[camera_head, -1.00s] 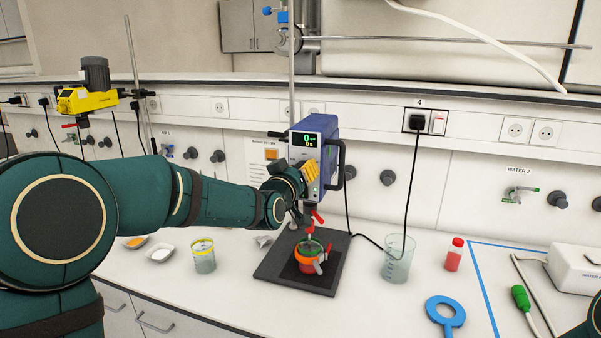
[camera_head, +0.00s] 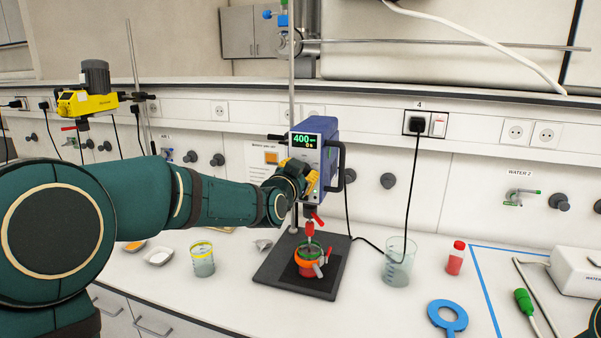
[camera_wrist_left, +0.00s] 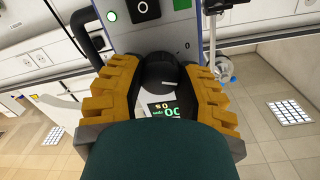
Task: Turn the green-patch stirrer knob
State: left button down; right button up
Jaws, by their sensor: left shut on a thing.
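The blue overhead stirrer (camera_head: 326,130) stands on a rod at the back of the bench, its display (camera_head: 304,141) lit and reading 400. My left gripper (camera_head: 292,178) is at the lower front of the stirrer. In the left wrist view, the yellow fingers of my left gripper (camera_wrist_left: 160,66) are shut around the sides of a dark round knob (camera_wrist_left: 158,72). A green patch (camera_wrist_left: 181,4) shows on the stirrer's face near it. The fingers partly hide the knob. My right gripper is out of view.
Below the stirrer, a vessel with an orange ring (camera_head: 309,261) stands on a dark base plate (camera_head: 272,272). A glass beaker (camera_head: 398,266) and a red-capped bottle (camera_head: 455,258) stand to the right. A yellow stirrer (camera_head: 85,101) is at the left.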

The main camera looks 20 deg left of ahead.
pick_arm(q)
jog(key=shift+r+m, duration=0.1)
jog(key=shift+m, duration=0.8)
jog(key=c, duration=0.5)
grip_release()
jog(key=s, duration=1.2)
jog(key=shift+a+r, duration=0.15)
jog(key=shift+a, duration=0.2)
